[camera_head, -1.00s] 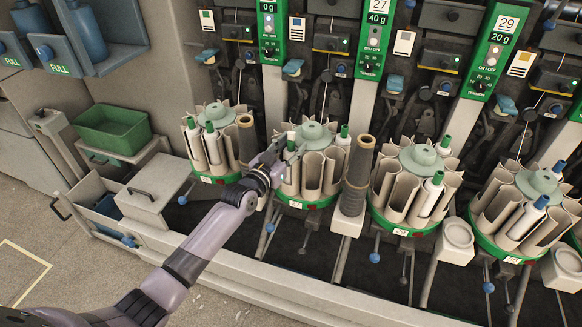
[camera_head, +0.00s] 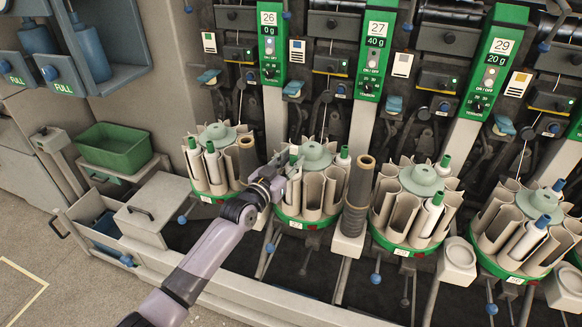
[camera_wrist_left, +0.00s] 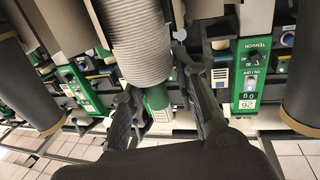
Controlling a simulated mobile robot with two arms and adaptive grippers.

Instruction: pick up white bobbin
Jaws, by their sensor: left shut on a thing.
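My left gripper (camera_head: 280,169) is at the left side of the second round magazine from the left (camera_head: 308,221), with its fingers near the pocket tops. In the left wrist view the fingers are shut on a white bobbin (camera_wrist_left: 142,45), with its ribbed, greyish-white winding and green tube end (camera_wrist_left: 157,97) between them. In the head view only the green end (camera_head: 293,152) shows clearly at the fingers. The gripper and pocket walls hide most of the bobbin, so I cannot tell whether it is clear of its pocket. My right gripper is not in view.
A dark ribbed cone (camera_head: 358,197) stands just right of this magazine, and another magazine (camera_head: 216,165) stands close on its left. Machine panels and levers rise behind. A green bin (camera_head: 114,148) and grey box (camera_head: 150,207) are at left. Open floor lies front left.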

